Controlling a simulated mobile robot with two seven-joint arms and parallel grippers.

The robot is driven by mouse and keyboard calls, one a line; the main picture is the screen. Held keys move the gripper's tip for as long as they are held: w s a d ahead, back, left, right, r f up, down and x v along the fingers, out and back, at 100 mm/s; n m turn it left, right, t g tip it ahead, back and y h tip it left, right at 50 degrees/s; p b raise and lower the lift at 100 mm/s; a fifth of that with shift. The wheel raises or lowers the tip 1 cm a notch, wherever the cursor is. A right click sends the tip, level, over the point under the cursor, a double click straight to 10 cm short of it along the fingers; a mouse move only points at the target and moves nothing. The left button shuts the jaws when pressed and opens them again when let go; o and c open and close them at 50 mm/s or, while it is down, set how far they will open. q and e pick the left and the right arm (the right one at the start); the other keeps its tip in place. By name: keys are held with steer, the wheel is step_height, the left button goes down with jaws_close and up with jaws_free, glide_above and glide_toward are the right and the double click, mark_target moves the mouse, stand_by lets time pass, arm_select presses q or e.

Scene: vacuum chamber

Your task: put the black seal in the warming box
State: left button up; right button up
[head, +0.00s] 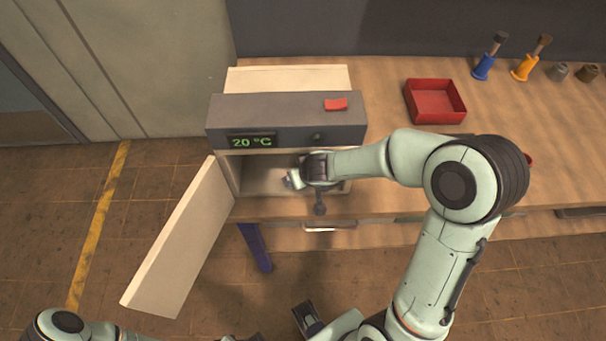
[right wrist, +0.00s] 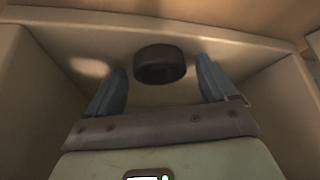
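The warming box (head: 285,108) stands on the bench with its pale door (head: 180,240) swung open to the left and a display reading 20 °C. My right arm reaches in through the open front. My right gripper (head: 291,180) is inside the opening. In the right wrist view the black seal (right wrist: 160,64), a short dark ring or disc, is inside the box, between the two blue fingers of my right gripper (right wrist: 166,88). The fingers are spread, with a gap on each side of the seal. The seal is hidden in the head view. Only part of my left arm shows at the bottom left.
A red tray (head: 436,101) stands on the bench right of the box. Blue (head: 488,58) and orange (head: 530,60) handled tools and small grey parts are at the back right. A small red piece (head: 336,104) is on the box's upper front. The box walls are close around my right gripper.

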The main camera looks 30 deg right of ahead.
steer(key=shift+r, duration=0.1)
steer(key=shift+r, duration=0.3)
steer(key=p+v, duration=0.2)
steer(key=v, duration=0.1)
steer(key=shift+w+p, duration=0.1)
steer(key=shift+p, duration=0.3)
steer(key=s, duration=0.4)
steer(key=s+a+b, duration=0.1)
steer(key=s, duration=0.1)
steer(key=shift+f, duration=0.25)
arm_select(q)
steer(key=shift+s+f+b, duration=0.15)
steer(key=shift+f+b, duration=1.05)
steer(key=shift+b, duration=0.55)
steer(key=shift+s+f+b, duration=0.1)
steer(key=shift+f+b, duration=1.1)
steer(key=shift+b, duration=0.5)
arm_select(e)
steer(key=s, duration=0.6)
steer(key=shift+a, duration=0.45)
